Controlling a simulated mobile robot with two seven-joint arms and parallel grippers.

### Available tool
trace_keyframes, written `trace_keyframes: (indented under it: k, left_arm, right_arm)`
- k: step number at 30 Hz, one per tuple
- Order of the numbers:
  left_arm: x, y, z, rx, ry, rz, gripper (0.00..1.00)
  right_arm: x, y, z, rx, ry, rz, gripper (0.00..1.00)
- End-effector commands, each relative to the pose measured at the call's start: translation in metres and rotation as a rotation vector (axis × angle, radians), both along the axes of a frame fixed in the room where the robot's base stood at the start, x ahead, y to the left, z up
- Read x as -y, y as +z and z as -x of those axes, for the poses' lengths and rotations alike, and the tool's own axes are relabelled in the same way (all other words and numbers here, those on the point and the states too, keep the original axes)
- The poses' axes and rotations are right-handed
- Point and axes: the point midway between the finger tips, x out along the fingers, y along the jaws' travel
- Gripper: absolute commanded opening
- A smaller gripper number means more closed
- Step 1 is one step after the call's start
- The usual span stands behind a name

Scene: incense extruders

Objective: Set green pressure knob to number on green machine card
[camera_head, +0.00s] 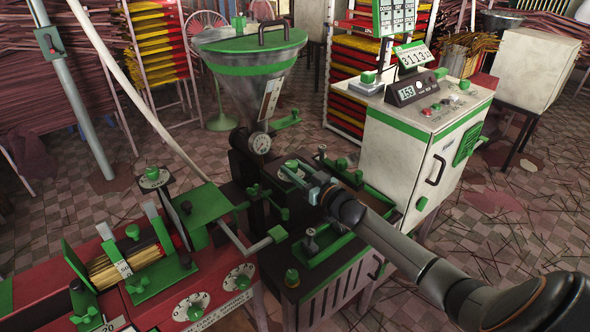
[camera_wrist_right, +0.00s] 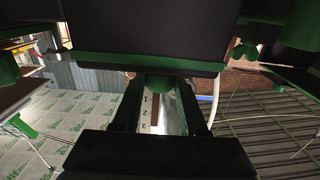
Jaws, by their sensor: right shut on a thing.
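My right gripper (camera_head: 305,180) reaches in from the right over the dark block of the green machine (camera_head: 249,55). Its jaws are shut at a green knob (camera_head: 291,164) on a pale dial. In the right wrist view both dark fingers (camera_wrist_right: 160,105) flank the green knob (camera_wrist_right: 158,83), with a white strip bearing the digits 1, 2 and 3 below it. The pointer is not clear. A pale card (camera_head: 270,98) hangs on the hopper; its number is too small to read. My left gripper is not in view.
A white cabinet (camera_head: 420,140) with a display and number sign (camera_head: 412,56) stands to the right. A red bench (camera_head: 150,290) with dials and incense sticks is at lower left. Green levers and trays crowd the block.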

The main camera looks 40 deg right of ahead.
Motion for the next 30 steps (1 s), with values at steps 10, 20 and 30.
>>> trace_keyframes:
  k: [10,20,30]
  left_arm:
    - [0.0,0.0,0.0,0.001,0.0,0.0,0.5]
    - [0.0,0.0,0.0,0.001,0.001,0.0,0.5]
    - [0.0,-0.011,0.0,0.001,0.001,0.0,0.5]
  right_arm:
    - [0.0,0.0,0.0,0.0,0.001,0.0,0.0]
    - [0.0,0.001,-0.002,0.003,0.074,0.008,0.0]
    - [0.002,-0.001,-0.002,0.003,0.26,0.004,0.0]
